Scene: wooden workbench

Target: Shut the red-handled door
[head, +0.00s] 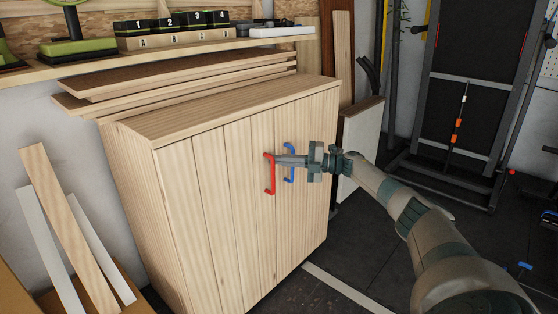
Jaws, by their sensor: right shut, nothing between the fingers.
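A light wooden cabinet (215,185) stands against the wall. Its red handle (270,174) is on the left door, close to the middle seam, and a blue handle (289,163) is just right of it. The red-handled door (205,205) looks flush with the front; I cannot tell if a small gap remains. My right gripper (277,161) is shut and empty, with its fingertips at the red handle and in front of the blue one. I cannot tell whether they touch the handle. My left gripper is not in view.
Loose boards (180,80) lie on the cabinet top under a shelf (200,45) with numbered boxes. Planks (60,220) lean at the left. A black folded frame (460,100) stands at the back right. The dark floor (320,290) before the cabinet is clear.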

